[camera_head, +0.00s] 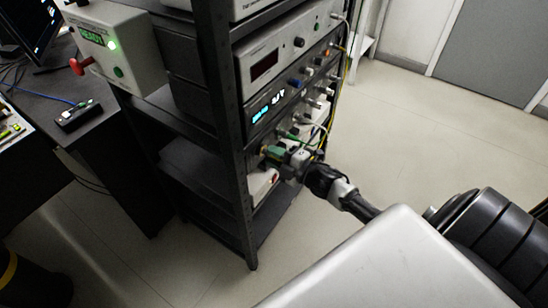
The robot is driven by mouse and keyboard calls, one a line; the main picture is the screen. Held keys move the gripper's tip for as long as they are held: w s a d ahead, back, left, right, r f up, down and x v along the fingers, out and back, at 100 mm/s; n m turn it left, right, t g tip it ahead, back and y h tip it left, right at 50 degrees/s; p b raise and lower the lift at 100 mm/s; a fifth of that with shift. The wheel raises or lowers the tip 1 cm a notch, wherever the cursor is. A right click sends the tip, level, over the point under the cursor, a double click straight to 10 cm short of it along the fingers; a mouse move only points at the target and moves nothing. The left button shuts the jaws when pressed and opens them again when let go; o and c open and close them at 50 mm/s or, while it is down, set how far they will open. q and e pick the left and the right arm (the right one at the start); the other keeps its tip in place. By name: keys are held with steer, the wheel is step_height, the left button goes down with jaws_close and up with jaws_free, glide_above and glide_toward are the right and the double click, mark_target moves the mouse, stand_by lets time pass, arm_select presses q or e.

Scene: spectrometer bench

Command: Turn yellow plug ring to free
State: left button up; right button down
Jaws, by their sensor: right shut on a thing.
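My right gripper (284,163) reaches in from the lower right to the front of the rack's lower panel. It is shut on a small part at a plug there, which the fingers largely hide. A green and yellowish plug (274,152) shows right beside the fingertips. I cannot make out the yellow ring itself or which way it is turned. My left gripper is not in view.
The dark metal rack (234,150) holds several instruments, with cables (343,75) along their right side. A dark desk (40,155) stands at left. The floor (440,130) at right is clear.

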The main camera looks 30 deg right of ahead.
steer(key=shift+n, duration=0.8)
steer(key=shift+b, duration=0.3)
steer(key=c, duration=0.9)
jaws_free()
steer(key=shift+c, duration=0.2)
steer(key=v, duration=1.1)
steer(key=shift+a, duration=0.1)
